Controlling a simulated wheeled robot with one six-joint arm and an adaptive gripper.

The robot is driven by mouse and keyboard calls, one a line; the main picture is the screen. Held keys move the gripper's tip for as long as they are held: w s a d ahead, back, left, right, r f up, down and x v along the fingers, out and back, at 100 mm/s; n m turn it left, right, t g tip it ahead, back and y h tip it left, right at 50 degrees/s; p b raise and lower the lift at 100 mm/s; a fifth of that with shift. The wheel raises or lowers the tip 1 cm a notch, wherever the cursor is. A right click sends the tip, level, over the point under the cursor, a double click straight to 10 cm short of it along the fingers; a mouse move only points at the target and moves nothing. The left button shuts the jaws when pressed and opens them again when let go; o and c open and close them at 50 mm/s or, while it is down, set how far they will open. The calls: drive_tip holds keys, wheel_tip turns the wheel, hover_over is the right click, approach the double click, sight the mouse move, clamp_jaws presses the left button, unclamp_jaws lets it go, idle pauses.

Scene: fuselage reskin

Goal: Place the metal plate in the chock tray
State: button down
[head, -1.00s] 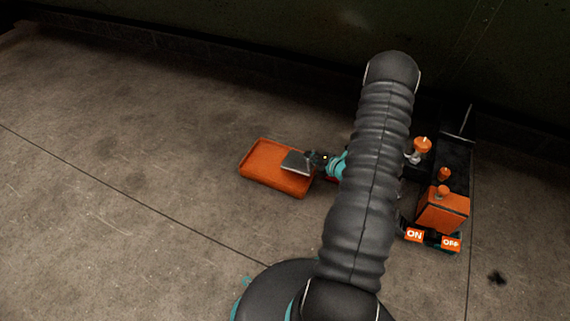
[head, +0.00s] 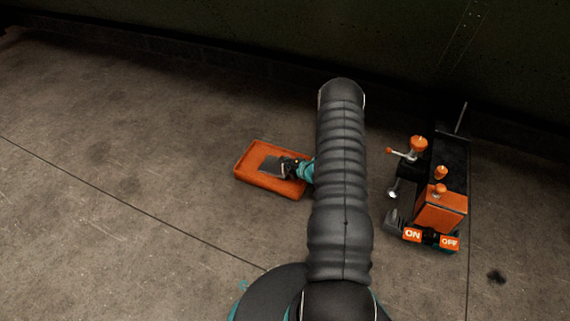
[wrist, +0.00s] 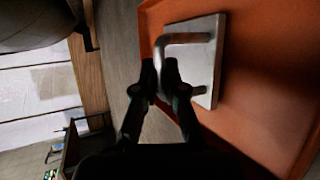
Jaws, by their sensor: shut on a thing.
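The orange chock tray (head: 262,184) lies on the floor left of my arm in the head view. It fills the right side of the wrist view (wrist: 270,130). The grey metal plate (head: 272,164) is within the tray's outline. In the wrist view the plate (wrist: 206,75) shows a bent bar handle, and its face is against the orange of the tray. My gripper (wrist: 160,74) is shut on the plate's handle at the tray's near side. In the head view my gripper (head: 289,166) is partly dark and small. I cannot tell whether the plate touches the tray bottom.
A black and orange machine (head: 440,205) with orange knobs and ON and OFF labels stands right of my arm. A dark wall (head: 200,30) runs along the back. The concrete floor (head: 120,200) left of the tray is clear.

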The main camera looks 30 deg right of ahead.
drive_tip(key=shift+f, duration=0.3)
drive_tip(key=c, duration=1.2)
unclamp_jaws()
drive_tip(key=shift+c, duration=0.2)
